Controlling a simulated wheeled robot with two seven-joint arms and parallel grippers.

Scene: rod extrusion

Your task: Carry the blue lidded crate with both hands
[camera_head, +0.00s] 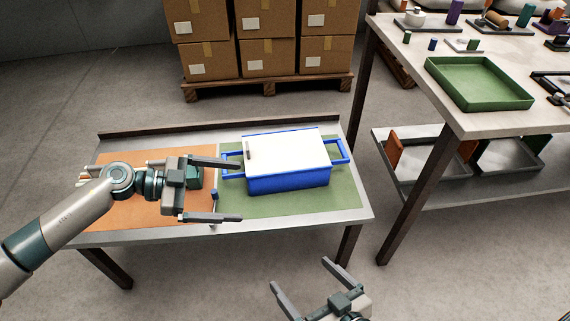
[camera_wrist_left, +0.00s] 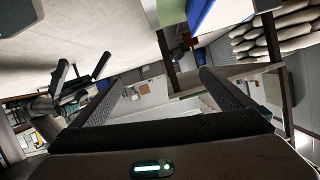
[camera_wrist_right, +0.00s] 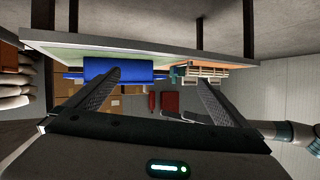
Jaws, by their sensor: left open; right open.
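The blue crate (camera_head: 288,182) with a white lid (camera_head: 290,148) sits on the green mat of the low table, with a blue handle at each end. Its blue side also shows in the left wrist view (camera_wrist_left: 220,12) and, upside down, in the right wrist view (camera_wrist_right: 125,68). My left gripper (camera_head: 240,190) is open and empty, its fingers pointing right, over the table at the crate's left handle (camera_head: 232,166). I cannot tell the height gap or whether they touch. My right gripper (camera_head: 298,272) is open and empty in front of the table, apart from the crate.
The low table has an orange mat (camera_head: 125,213) on the left, with small items partly hidden behind my left arm. A taller table (camera_head: 440,105) with a green tray (camera_head: 480,84) stands at the right. Stacked cartons (camera_head: 268,57) stand behind. The floor in front is clear.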

